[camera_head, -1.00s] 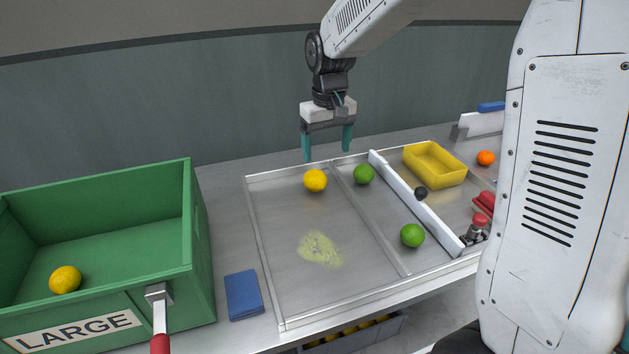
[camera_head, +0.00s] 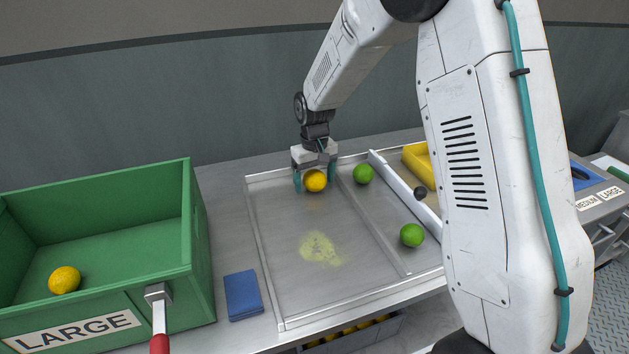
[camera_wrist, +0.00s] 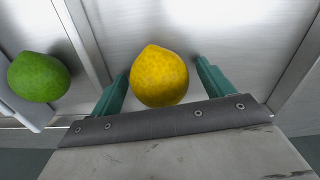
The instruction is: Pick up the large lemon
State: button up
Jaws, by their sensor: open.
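The yellow lemon (camera_head: 315,181) lies on the metal tray near its back edge, left of the thin divider. My gripper (camera_head: 315,180) is lowered around it, with one teal finger on each side. In the wrist view the lemon (camera_wrist: 159,76) sits between the open fingers of my gripper (camera_wrist: 158,84), with a gap on both sides, wider on the right. A second yellow lemon (camera_head: 65,280) lies in the green crate (camera_head: 95,205) labelled LARGE at the left.
Two green limes, one at the back (camera_head: 363,174) and one at the front (camera_head: 412,235), lie right of the divider. A white rail (camera_head: 400,186), a dark knob (camera_head: 420,192) and a yellow bin (camera_head: 417,160) stand further right. A blue cloth (camera_head: 243,295) lies beside the crate.

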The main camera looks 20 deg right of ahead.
jog(key=c, duration=1.1)
